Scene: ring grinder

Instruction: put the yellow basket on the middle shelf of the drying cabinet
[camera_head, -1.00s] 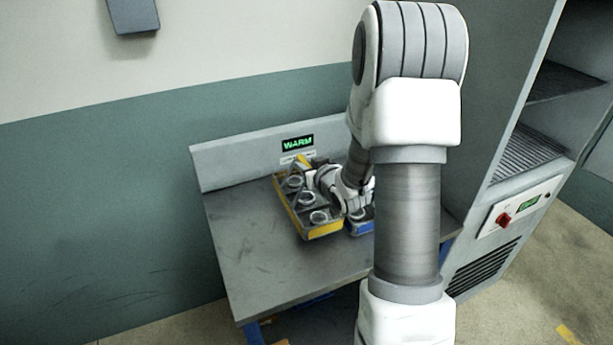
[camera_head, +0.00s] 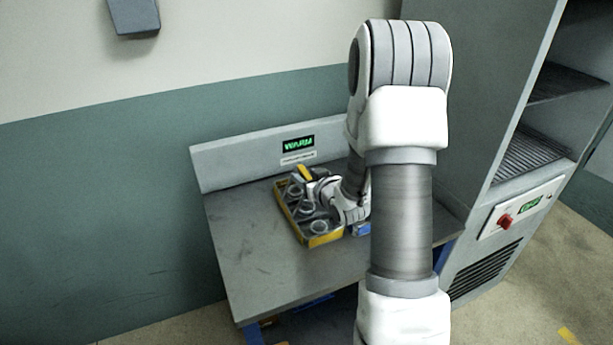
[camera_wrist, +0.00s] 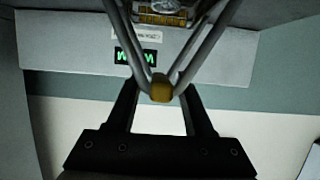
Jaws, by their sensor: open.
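The yellow basket (camera_head: 325,240) is on the bench, with several metal rings inside. Its raised handle has a yellow grip (camera_wrist: 161,88), which also shows in the head view (camera_head: 305,172). My gripper (camera_wrist: 160,92) is open at the handle, with one dark finger on each side of the yellow grip. Contact with it cannot be told. The drying cabinet (camera_head: 465,70) stands at the right with its front open. A wire shelf (camera_head: 530,152) and a higher dark shelf (camera_head: 570,82) show inside; the rest is cut off or hidden.
The bench (camera_head: 255,262) is bare at the front left. A blue object (camera_head: 362,229) sits right of the basket, mostly hidden by my arm. A green WARM sign (camera_head: 298,144) is on the bench's back panel. The cabinet's control panel has a red knob (camera_head: 504,221).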

